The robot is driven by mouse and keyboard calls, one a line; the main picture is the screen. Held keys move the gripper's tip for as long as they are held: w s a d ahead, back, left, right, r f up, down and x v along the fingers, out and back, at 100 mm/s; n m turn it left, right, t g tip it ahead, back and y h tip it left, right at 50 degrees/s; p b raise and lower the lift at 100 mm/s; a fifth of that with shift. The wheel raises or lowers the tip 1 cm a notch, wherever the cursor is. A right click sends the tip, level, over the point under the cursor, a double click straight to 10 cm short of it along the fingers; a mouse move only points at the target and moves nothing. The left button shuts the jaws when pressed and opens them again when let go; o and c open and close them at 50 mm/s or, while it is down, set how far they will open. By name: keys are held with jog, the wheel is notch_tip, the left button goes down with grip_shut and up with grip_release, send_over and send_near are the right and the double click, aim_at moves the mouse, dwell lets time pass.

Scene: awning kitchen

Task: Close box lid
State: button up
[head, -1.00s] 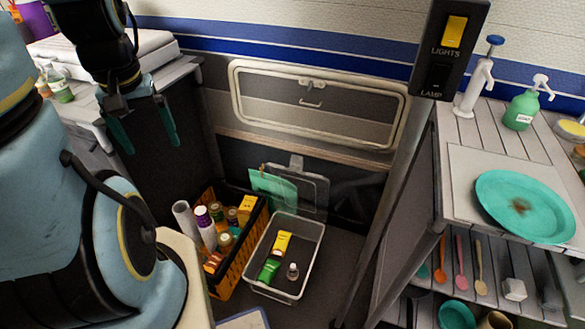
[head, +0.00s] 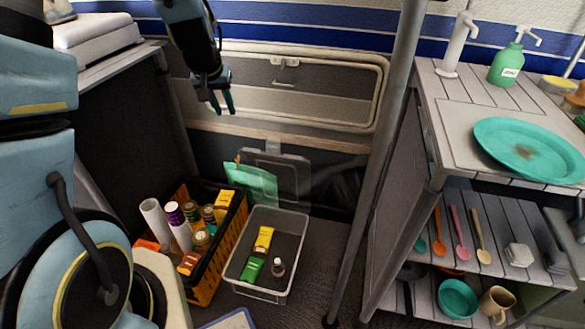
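A clear plastic box (head: 299,238) stands on the floor at the lower middle of the head view, its top uncovered. It holds a yellow tube (head: 264,239), a green tube (head: 252,268) and a small bottle (head: 278,267). A translucent panel that looks like its lid (head: 290,178) stands upright behind it; its edges are faint and I cannot see the hinge. My gripper (head: 223,110) hangs above and to the left of the box, in front of the wall hatch. Its two teal fingers are apart with nothing between them. It touches neither box nor lid.
A black and orange crate (head: 222,250) full of bottles stands close on the box's left. A teal packet (head: 250,184) is behind it. A grey post (head: 370,180) and a shelf unit (head: 440,190) stand to the right. The dark floor between box and post is clear.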

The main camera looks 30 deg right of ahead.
aim_at(294, 158)
jog(key=d+f+m+b, duration=0.1)
jog(key=d+f+b, duration=0.1)
jog(key=d+f, duration=0.2)
jog(key=d+f+m+h+b, duration=0.1)
jog(key=d+f, duration=0.3)
jog(key=d, duration=0.5)
jog(key=d+f+m+b, duration=0.1)
jog(key=d+f+b, duration=0.1)
jog(key=d+f, duration=0.3)
jog(key=shift+d+t+h+b, duration=0.35)
jog(key=shift+d+t+h, duration=0.05)
jog(key=shift+d, duration=0.5)
grip_shut()
jog(key=shift+w+d+f+b, duration=0.1)
jog(key=shift+w+f+b, duration=0.1)
jog(key=shift+f, duration=1.3)
jog(key=shift+w+d+f+b, duration=0.1)
jog(key=shift+f+b, duration=0.05)
jog(key=shift+f, duration=1.3)
jog(key=shift+w+d+f+b, duration=0.1)
jog(key=shift+f+b, duration=0.1)
jog(key=shift+f, duration=1.3)
